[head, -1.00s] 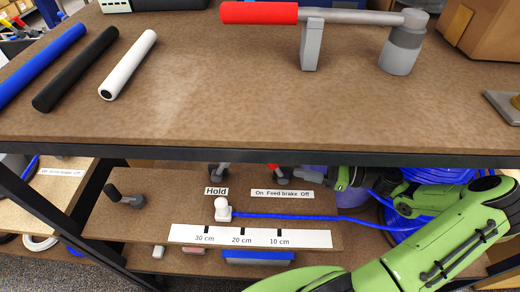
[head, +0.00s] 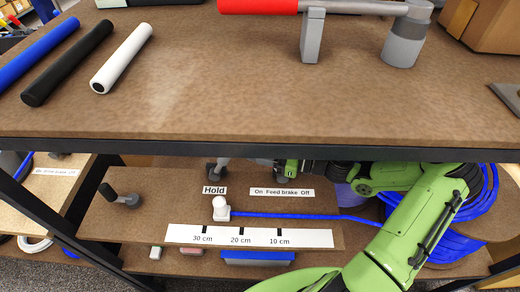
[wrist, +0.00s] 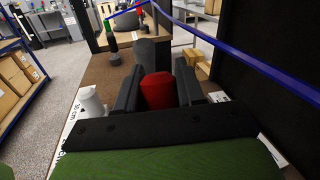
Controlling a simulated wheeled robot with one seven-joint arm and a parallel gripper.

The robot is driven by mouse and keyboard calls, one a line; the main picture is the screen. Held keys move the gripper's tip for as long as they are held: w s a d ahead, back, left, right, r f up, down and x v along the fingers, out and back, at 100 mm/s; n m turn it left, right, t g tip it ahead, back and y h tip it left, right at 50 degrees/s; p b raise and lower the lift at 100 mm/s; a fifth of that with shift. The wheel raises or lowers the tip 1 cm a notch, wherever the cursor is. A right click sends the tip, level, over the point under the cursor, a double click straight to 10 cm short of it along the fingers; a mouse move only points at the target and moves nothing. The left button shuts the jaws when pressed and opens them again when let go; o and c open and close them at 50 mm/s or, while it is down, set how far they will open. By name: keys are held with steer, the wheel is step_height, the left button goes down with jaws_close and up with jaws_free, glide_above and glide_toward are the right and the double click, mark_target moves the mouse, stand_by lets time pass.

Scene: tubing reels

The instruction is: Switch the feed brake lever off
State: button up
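The red feed brake lever handle (wrist: 158,91) is in the middle of the wrist view, between the two black fingers of my gripper (wrist: 158,78). The fingers lie close along both sides of it; I cannot tell whether they press on it. A dark grey block (wrist: 152,53) stands just beyond. In the head view, my gripper (head: 290,168) is under the upper shelf, just behind the "On Feed brake Off" label (head: 282,192), and hides the lever. Which side the lever leans to is not visible.
The upper shelf edge (head: 200,146) runs closely above my gripper. A "Hold" lever (head: 217,170) stands just left. A white fitting (head: 220,208) with blue tubing and a centimetre scale (head: 250,237) lie in front. A blue tubing reel (head: 455,225) is at right.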

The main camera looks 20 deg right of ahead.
jaws_close()
